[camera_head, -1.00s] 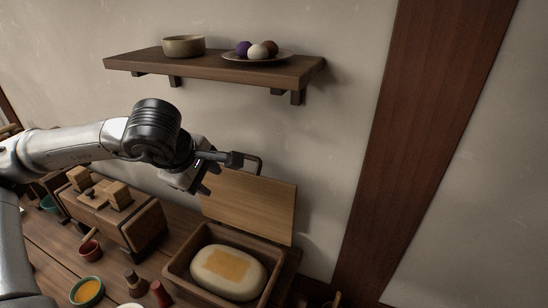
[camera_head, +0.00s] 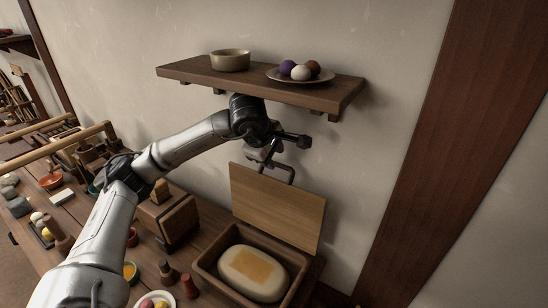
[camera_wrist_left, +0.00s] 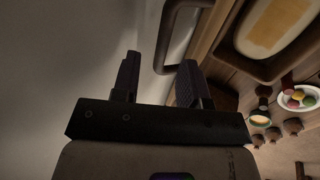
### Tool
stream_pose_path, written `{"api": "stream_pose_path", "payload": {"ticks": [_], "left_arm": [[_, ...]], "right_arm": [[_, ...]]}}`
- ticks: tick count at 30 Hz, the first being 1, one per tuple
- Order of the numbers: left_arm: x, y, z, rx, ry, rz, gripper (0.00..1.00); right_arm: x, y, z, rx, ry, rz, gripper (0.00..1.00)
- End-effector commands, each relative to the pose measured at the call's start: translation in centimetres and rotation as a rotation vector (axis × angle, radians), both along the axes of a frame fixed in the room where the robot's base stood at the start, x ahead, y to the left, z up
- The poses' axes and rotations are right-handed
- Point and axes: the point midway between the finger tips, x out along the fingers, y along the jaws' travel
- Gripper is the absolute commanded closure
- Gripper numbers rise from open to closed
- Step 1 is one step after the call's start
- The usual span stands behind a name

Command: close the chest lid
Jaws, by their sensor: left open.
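The chest (camera_head: 208,262) is an open wooden box on the bench, holding a pale rounded block (camera_head: 252,272) with an orange patch. Its lid (camera_head: 280,207) stands raised, near upright, in front of the wall. A dark loop handle (camera_head: 290,172) rises at the lid's top edge. My left gripper (camera_head: 264,158) is open, close to this handle and below the shelf. In the left wrist view, the handle (camera_wrist_left: 162,52) reaches into the gap between the open fingers (camera_wrist_left: 158,78); I cannot tell whether they touch it. My right gripper is out of view.
A shelf (camera_head: 190,72) with a bowl (camera_head: 230,61) and a plate of balls (camera_head: 300,74) hangs just above my left wrist. A wooden box (camera_head: 172,222), small bottles (camera_head: 189,284) and bowls stand left of the chest. Bare wall (camera_head: 370,150) lies to the right.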

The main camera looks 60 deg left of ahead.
Motion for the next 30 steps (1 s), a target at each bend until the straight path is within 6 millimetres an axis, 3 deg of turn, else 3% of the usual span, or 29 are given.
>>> {"api": "stream_pose_path", "payload": {"ticks": [1, 6, 19, 30], "left_arm": [[0.2, 0.1, -1.0, 0.001, 0.004, 0.000, 0.60], [0.7, 0.4, -2.0, 0.001, 0.003, -0.001, 0.60], [1.0, 0.5, -2.4, 0.001, 0.002, -0.001, 0.60], [1.0, 0.5, -2.3, 0.001, 0.002, -0.001, 0.94]], "right_arm": [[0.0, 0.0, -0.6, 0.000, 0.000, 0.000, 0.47], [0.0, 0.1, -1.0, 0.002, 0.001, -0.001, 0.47], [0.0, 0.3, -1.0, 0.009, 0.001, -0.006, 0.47], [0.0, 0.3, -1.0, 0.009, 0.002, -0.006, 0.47]]}}
